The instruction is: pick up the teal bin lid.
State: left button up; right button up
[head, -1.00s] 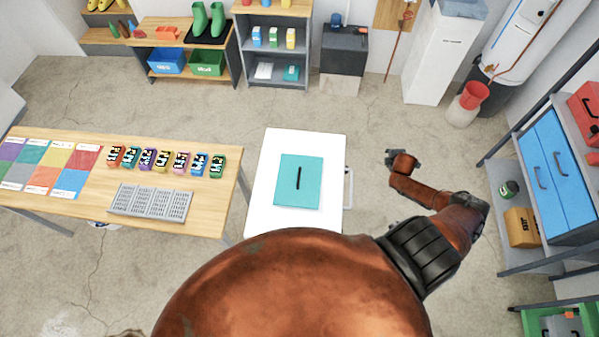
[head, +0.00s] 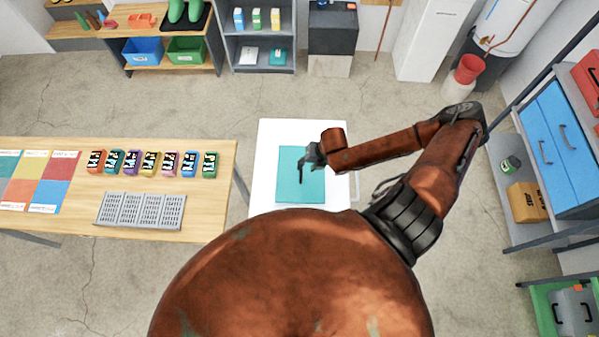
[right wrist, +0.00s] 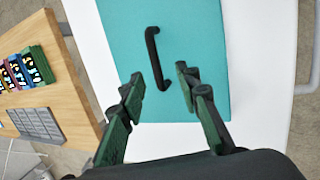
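The teal bin lid (head: 312,188) lies flat on a white table or cart (head: 268,150) in the middle of the head view. It also shows in the right wrist view (right wrist: 200,45), with a black bar handle (right wrist: 153,58) standing on it. My right gripper (head: 303,166) is over the lid near the handle. In the right wrist view its two fingers (right wrist: 160,92) are apart, with the near end of the handle just ahead of and between the fingertips. Nothing is gripped. My left gripper is not in view.
A wooden table (head: 215,215) stands at left with several small coloured boxes and a grey slotted tray (head: 140,209). Shelving with blue drawers (head: 545,160) stands at right. Open concrete floor lies behind the white surface.

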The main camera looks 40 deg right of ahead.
aim_at(301, 171)
jog(key=shift+w+f, duration=0.2)
jog(key=shift+f, duration=0.2)
jog(key=x, duration=0.1)
jog(key=p+x, duration=0.1)
jog(key=x, duration=0.1)
jog(key=shift+w+a+f, duration=0.1)
jog(key=shift+w, duration=0.25)
jog(key=shift+w+f, duration=0.15)
jog(key=shift+f, duration=0.35)
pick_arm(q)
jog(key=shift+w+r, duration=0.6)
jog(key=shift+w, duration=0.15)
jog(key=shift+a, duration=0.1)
pick_arm(e)
jog(key=shift+c, duration=0.5)
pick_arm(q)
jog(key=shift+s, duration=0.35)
pick_arm(e)
grip_shut()
